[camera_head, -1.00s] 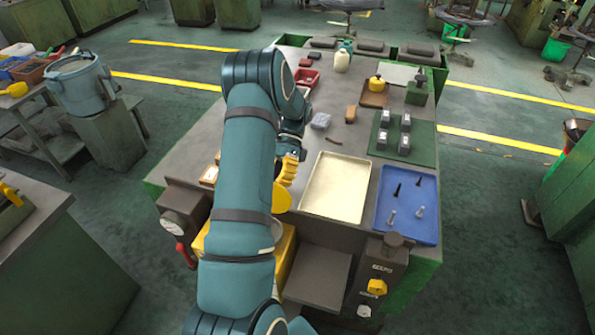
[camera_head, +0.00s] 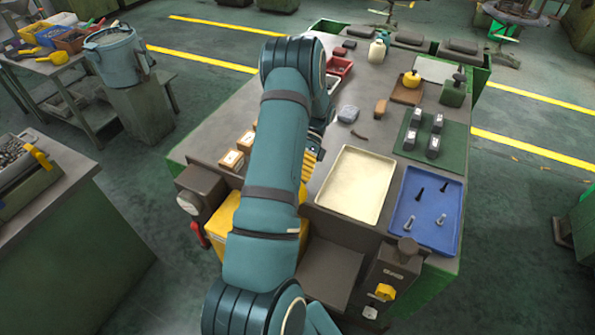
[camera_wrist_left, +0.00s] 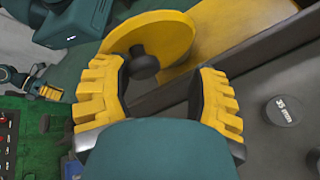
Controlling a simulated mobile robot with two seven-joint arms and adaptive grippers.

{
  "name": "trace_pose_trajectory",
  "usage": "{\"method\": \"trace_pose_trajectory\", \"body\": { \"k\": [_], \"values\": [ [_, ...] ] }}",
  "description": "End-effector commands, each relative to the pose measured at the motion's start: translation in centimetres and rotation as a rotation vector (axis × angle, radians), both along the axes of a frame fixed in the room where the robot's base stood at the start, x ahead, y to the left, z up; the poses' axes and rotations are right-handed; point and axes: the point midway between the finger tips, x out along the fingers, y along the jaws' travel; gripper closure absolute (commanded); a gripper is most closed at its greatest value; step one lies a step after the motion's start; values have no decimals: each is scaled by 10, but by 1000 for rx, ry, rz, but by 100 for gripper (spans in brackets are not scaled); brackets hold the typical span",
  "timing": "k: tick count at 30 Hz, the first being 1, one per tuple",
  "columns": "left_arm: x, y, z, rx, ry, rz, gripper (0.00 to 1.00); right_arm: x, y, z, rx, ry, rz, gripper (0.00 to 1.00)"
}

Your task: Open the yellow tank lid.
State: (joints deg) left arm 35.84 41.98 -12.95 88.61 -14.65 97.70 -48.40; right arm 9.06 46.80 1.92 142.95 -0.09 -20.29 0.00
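The yellow tank (camera_head: 228,222) sits at the near side of the bench, partly behind my left arm. Its round yellow lid (camera_wrist_left: 165,28) with a black knob (camera_wrist_left: 144,66) shows in the left wrist view; the disc looks tilted, and its join to the tank is hidden. My left gripper (camera_wrist_left: 162,80) is open, its yellow ribbed fingers spread on either side, with the knob appearing between or just beyond them. I see no grip on the knob. In the head view my arm hides the lid and most of this gripper. Part of my right gripper (camera_wrist_left: 46,92) appears in the left wrist view.
A cream tray (camera_head: 352,185) and a blue tray (camera_head: 427,212) with bolts lie right of the arm. A control box (camera_head: 388,275) with a yellow knob stands at the near edge. Small wooden blocks (camera_head: 232,159) lie left of the arm. A red lever (camera_head: 199,236) hangs at the near left.

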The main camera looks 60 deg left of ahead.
Motion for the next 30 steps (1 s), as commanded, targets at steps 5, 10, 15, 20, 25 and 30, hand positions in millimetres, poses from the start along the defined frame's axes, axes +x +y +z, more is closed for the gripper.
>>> {"method": "trace_pose_trajectory", "body": {
  "k": [5, 10, 15, 20, 25, 30],
  "values": [
    [3, 0, 3, 3, -7, -2, 41, 0, 0, 0, 0, 0, 0, 53],
    [8, 3, 6, 4, -9, -2, 41, 0, 0, 1, 0, 0, 0, 53],
    [24, 14, 17, 5, -10, -2, 41, 0, 0, 1, 0, 0, 0, 53],
    [40, 25, 28, 5, -9, -1, 41, 0, 0, 1, 0, 0, 0, 53],
    [51, 33, 35, 3, -7, 0, 41, 0, 0, 1, 0, 0, 0, 53],
    [55, 36, 39, 2, -6, 0, 41, 0, 0, 1, 0, 0, 0, 53]
  ]
}}
